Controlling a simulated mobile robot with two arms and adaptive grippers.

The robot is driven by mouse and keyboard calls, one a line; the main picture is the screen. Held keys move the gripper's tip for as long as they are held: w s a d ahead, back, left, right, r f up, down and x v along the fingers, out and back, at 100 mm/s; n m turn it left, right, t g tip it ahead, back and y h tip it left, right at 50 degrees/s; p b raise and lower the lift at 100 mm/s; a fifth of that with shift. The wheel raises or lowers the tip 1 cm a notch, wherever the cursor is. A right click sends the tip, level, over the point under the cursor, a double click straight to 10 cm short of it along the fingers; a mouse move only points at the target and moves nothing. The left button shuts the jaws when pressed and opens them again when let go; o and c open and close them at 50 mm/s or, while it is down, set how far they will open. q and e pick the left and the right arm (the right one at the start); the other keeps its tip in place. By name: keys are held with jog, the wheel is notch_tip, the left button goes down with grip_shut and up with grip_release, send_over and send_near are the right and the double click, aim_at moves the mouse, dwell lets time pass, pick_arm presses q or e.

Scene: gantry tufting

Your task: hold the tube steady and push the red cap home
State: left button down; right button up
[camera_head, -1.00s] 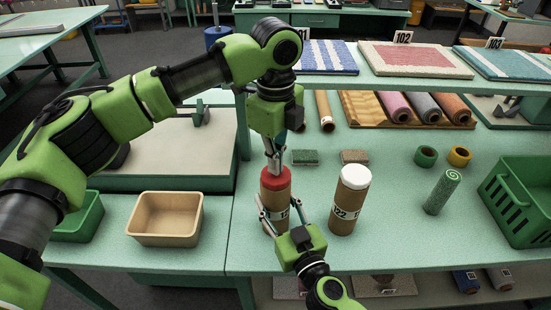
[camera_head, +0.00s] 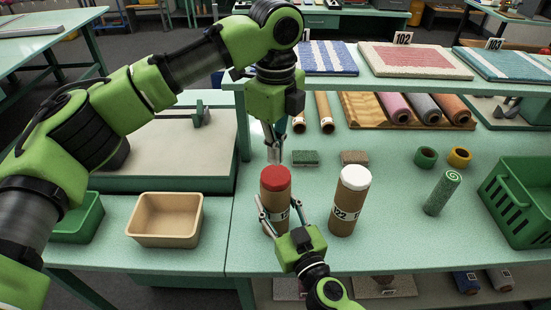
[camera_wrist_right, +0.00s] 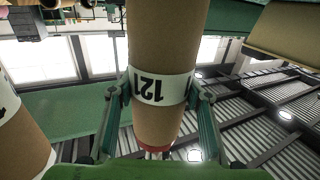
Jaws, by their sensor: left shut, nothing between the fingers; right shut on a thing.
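The brown cardboard tube (camera_head: 270,208) with a numbered white label stands upright on the green table. The red cap (camera_head: 276,178) sits on its top end. My right gripper (camera_head: 281,213) is shut around the tube from the front; the right wrist view shows its fingers (camera_wrist_right: 155,108) on both sides of the tube (camera_wrist_right: 165,55) at the label marked 121. A bit of the red cap (camera_wrist_right: 155,148) shows there at the tube's end. My left gripper (camera_head: 273,155) is shut and empty, pointing down just above and behind the cap, apart from it.
A second tube (camera_head: 346,212) with a white cap (camera_head: 356,176) stands close on the right. A tan bin (camera_head: 165,221) is at the left and a green basket (camera_head: 520,203) at the right. A raised shelf (camera_head: 400,82) crosses the back.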

pick_arm(q)
jog(key=shift+r, duration=0.55)
notch_tip(320, 180, up, 12)
dwell(0.4)
pick_arm(e)
jog(key=o, duration=1.2)
jog(key=shift+o, duration=0.2)
jog(key=shift+s, duration=0.1)
